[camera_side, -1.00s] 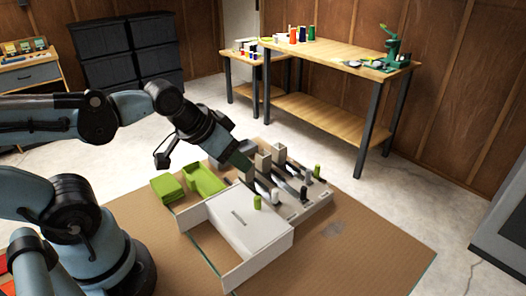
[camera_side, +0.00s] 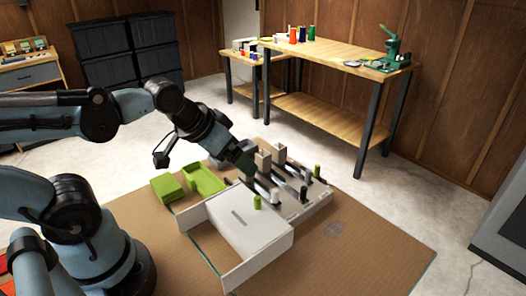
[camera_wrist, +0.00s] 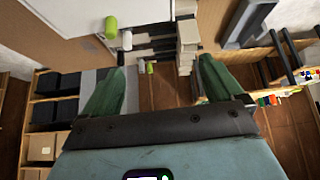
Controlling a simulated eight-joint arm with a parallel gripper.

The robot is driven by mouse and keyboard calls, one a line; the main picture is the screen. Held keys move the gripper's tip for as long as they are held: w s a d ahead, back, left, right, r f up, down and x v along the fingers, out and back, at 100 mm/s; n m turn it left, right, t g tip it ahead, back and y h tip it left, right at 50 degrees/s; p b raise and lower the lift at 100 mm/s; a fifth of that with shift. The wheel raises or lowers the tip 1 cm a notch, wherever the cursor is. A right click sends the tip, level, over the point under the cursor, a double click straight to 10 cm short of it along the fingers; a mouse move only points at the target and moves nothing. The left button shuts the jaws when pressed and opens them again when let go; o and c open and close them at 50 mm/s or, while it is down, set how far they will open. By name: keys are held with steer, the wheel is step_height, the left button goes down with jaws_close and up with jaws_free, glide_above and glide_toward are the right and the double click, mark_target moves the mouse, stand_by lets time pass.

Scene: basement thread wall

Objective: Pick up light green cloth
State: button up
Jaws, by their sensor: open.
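The light green cloth (camera_side: 167,188) looks like a folded, bright green stack on the brown mat, left of a shallow green tray (camera_side: 205,180), in the side view. My gripper (camera_side: 248,169) is right of the cloth and apart from it, above the back of the rack of slots and posts. In the wrist view my gripper's two dark green fingers (camera_wrist: 160,67) are spread with nothing between them. The cloth does not show in the wrist view.
A white open-sided box (camera_side: 245,225) stands in front of the tray. The rack (camera_side: 318,205) holds small spools, including a green one (camera_side: 257,202). The mat (camera_side: 365,235) is mostly clear at right. A workbench (camera_side: 335,57) stands behind.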

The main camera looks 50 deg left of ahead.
steer(key=s+a+f+n+g+y, duration=0.1)
steer(key=s+a+n+g, duration=0.3)
steer(key=a+n, duration=0.6)
steer(key=n+g+h, duration=0.1)
steer(key=n+g, duration=0.2)
steer(key=n, duration=0.4)
glide_above(165, 183)
steer(key=shift+f, duration=6.25)
steer(key=c, duration=1.1)
